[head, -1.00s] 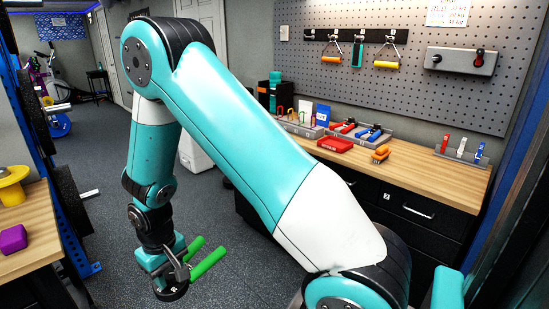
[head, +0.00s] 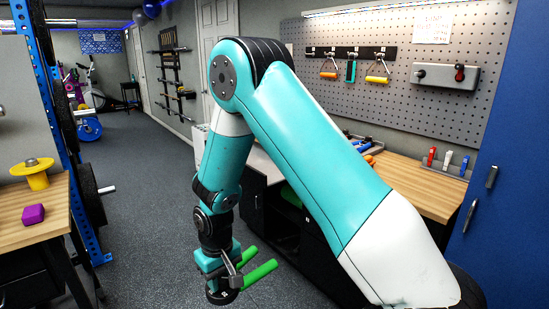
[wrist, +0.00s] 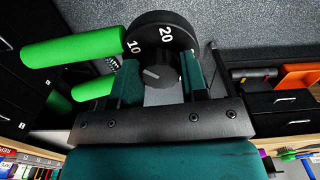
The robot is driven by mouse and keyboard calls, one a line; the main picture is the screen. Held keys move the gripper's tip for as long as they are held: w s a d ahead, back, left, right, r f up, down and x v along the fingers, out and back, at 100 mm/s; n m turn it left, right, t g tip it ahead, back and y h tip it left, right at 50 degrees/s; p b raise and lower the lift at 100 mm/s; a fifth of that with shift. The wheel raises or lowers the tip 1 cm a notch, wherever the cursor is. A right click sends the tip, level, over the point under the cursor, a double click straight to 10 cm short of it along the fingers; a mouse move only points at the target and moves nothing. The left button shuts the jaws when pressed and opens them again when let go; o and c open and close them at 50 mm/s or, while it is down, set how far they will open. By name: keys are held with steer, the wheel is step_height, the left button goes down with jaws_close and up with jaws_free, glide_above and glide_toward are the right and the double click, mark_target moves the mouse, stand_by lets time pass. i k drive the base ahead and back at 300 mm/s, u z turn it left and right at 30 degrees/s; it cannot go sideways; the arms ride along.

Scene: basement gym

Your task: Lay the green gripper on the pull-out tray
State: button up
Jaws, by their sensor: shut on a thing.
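The green gripper is a hand-grip trainer with two green handles (head: 260,273) and a black round dial marked 10 and 20 (wrist: 165,48). My gripper (head: 224,272) is shut on it at the dial, seen between the two fingers in the wrist view (wrist: 162,82). The handles stick out to the right in the head view and to the left in the wrist view. It hangs in the air above the floor, beside the bench. A pale flat surface (head: 262,168) shows at the bench's left end, partly behind my arm; I cannot tell whether it is the pull-out tray.
The wooden bench (head: 425,190) with dark drawers stands at right, largely behind my arm. A blue locker (head: 500,200) is at far right. A wooden table (head: 25,215) with a yellow spool (head: 33,178) and purple block (head: 33,214) stands at left. Open floor (head: 150,200) lies between.

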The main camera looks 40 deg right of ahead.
mark_target(263, 160)
steer(key=z, duration=0.8)
steer(key=i, duration=1.6)
